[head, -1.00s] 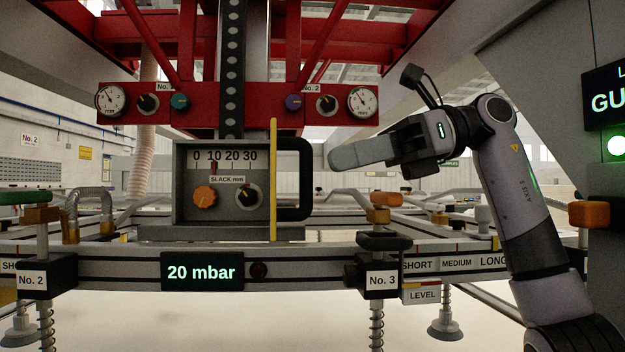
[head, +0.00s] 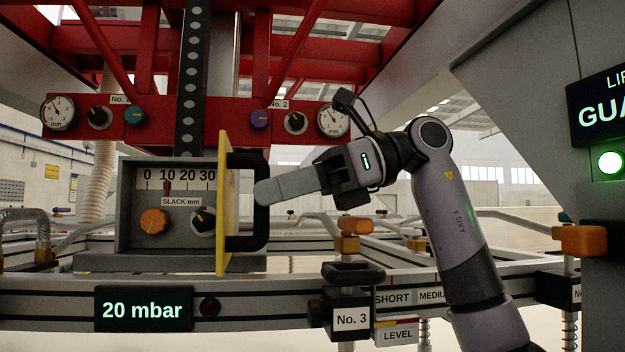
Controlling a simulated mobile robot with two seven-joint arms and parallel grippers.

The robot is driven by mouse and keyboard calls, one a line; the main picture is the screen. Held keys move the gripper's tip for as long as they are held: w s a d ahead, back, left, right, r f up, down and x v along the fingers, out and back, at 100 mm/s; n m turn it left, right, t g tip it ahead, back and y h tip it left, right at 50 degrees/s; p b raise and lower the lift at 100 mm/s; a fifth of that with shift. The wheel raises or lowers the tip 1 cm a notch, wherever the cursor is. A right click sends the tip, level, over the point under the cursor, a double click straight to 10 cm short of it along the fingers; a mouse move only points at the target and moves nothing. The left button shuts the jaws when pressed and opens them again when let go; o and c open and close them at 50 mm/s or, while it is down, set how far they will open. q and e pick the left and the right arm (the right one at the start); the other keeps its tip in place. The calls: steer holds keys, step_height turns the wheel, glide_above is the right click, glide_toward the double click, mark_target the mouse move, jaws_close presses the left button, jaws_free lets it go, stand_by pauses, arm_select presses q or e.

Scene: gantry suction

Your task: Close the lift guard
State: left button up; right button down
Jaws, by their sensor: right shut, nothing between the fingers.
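The lift guard (head: 223,225) is a yellow plate seen nearly edge-on at the right side of a grey box (head: 127,225). It stands out from the box front, leaving the scale and knobs uncovered. Its black handle (head: 244,243) is a loop on the plate's right side. My right gripper (head: 265,193) is shut and empty, its fingers pointing left. Its fingertips overlap the handle's upright bar in the picture; I cannot tell whether they touch it. My left gripper is not in view.
A dark sign (head: 605,112), cut off by the picture edge, has a lit green lamp (head: 611,162) below it. A grey rail (head: 260,290) with a "20 mbar" display (head: 143,309) runs below the box. A red gantry beam (head: 210,125) with gauges crosses above.

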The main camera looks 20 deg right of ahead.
mark_target(224, 205)
steer(key=shift+x, duration=1.45)
steer(key=shift+a, duration=0.1)
